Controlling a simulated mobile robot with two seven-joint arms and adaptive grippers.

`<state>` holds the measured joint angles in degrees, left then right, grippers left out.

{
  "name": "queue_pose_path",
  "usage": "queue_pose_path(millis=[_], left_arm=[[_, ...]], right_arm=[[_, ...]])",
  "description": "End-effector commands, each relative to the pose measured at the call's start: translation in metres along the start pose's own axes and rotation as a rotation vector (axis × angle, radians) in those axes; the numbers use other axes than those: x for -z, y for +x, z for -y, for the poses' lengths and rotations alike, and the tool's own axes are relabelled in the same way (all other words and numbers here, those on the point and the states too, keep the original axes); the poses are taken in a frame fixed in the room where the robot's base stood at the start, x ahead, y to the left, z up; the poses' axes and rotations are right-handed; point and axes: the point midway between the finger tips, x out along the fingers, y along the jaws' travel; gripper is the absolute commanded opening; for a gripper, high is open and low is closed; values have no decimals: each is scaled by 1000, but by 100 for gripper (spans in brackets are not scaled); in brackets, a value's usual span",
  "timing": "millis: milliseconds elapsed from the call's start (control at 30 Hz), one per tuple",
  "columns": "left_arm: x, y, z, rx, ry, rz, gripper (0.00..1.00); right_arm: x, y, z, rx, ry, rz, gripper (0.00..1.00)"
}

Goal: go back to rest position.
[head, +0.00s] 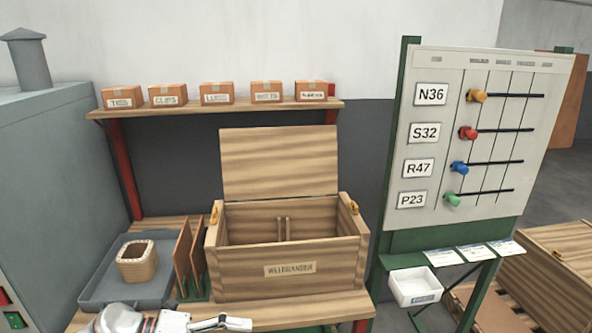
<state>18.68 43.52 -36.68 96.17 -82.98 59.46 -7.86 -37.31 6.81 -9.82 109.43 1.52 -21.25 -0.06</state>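At the bottom left edge, white and grey rounded parts of my arm (120,318) show in front of the bench. A pale jointed piece (220,323) beside them may belong to my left gripper. The frame cuts it off, and I cannot make out two fingertips or anything held. My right gripper is not in view. An open wooden crate (290,284) with its lid raised stands on the bench, with upright posts inside it. A hollow tan coil (137,262) sits in a grey tray (100,299) at the left.
Brown boards (183,252) stand upright between tray and crate. A shelf (240,105) holds several labelled boxes. A board (480,130) with coloured knobs stands right, with a white bin (414,287) below. Another wooden crate (550,280) is at far right. A grey cabinet (55,150) flanks the left.

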Motion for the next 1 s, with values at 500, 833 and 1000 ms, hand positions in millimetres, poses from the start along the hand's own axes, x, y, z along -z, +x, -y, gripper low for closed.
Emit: queue_pose_path(millis=[500,833,1000], left_arm=[[16,-5,-78,633,-1157,812,93],[128,-27,-211,557,-1783,1136,93],[151,-28,-226,533,-1873,1171,93]], right_arm=[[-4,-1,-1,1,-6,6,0],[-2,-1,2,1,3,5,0],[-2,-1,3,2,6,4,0]])
